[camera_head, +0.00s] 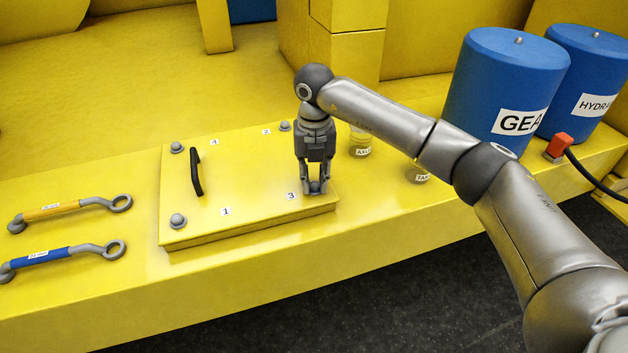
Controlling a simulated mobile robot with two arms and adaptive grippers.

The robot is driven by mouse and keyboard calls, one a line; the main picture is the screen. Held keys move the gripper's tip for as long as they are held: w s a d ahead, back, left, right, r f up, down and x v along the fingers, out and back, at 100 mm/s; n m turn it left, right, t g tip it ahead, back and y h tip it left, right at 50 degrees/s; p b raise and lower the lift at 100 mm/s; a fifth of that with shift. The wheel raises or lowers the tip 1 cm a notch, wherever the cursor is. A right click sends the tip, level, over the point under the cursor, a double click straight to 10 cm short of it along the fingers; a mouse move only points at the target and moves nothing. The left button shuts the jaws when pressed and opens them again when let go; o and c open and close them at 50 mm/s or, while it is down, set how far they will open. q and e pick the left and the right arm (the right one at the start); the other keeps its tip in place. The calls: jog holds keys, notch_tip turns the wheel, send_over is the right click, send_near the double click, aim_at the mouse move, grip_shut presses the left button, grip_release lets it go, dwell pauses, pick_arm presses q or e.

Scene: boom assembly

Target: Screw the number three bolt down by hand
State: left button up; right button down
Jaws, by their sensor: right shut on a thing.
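A yellow square cover plate (245,219) lies on the yellow ledge, with a black handle (196,172) on its left half and printed numbers near its corners. My right gripper (314,188) points down at the front right corner, beside the printed 3. It is shut on the number three bolt (315,187), whose grey head shows between the fingertips. Grey bolts sit at the other corners: front left (178,221), back left (177,147) and back right (285,126). The fingers hide how far the held bolt is seated. My left gripper is not in view.
Two wrenches, one with a yellow handle (52,210) and one with a blue handle (41,256), lie left of the plate. Blue drums (497,75) and a red-ended cable (560,146) are at right. The ledge's front edge drops to dark floor.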

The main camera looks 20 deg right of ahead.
aim_at(315, 183)
jog(key=shift+r+m+b, duration=0.1)
jog(key=shift+m+b, duration=0.2)
jog(key=shift+m, duration=0.9)
jog(key=shift+w, duration=0.1)
jog(key=c, duration=1.5)
grip_release()
jog(key=shift+o, duration=1.1)
notch_tip(315, 183, up, 12)
